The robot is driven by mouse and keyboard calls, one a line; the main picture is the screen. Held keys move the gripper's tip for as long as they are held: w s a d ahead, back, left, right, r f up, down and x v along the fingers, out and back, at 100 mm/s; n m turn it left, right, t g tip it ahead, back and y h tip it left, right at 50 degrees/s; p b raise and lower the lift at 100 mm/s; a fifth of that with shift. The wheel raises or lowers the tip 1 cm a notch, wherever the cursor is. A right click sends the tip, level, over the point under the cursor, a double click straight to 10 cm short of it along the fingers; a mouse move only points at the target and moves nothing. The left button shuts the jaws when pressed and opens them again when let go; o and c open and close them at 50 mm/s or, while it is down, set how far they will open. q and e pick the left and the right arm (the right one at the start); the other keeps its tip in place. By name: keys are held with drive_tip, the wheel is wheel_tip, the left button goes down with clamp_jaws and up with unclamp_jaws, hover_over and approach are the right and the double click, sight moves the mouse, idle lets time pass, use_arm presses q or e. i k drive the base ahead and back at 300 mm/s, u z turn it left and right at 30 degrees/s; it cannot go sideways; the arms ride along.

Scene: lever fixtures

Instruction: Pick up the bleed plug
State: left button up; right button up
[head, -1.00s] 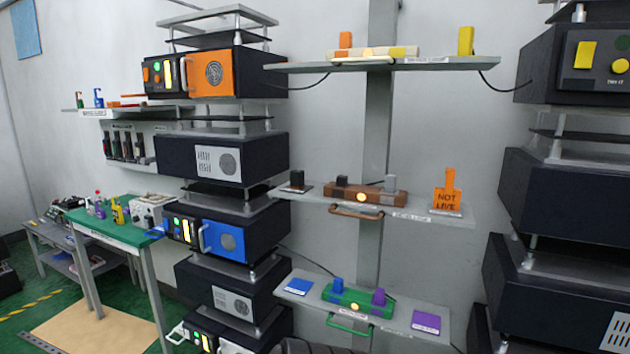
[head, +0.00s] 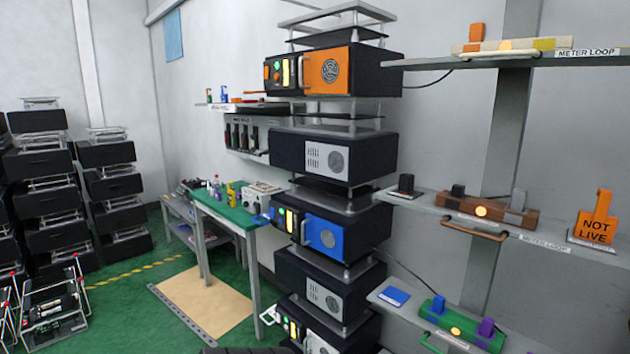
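No part in view is readably marked as the bleed plug, so I cannot tell which one it is. The middle shelf (head: 385,195) holds a dark block (head: 406,184) on a pad and a brown fixture (head: 487,211) with a black and a grey block. An orange NOT LIVE tag (head: 597,222) stands at its right. The lower shelf holds a blue pad (head: 396,296) and a green fixture (head: 462,327) with a blue block (head: 438,303) and a purple block (head: 486,328). Neither gripper is in view.
A rack of dark units (head: 335,153) with orange and blue fronts stands left of the shelves. A green-topped bench (head: 226,213) holds small bottles. Stacked dark units (head: 112,190) stand at far left.

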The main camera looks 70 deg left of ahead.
sight(407, 180)
drive_tip(key=u, duration=0.9)
drive_tip(key=i, duration=0.2)
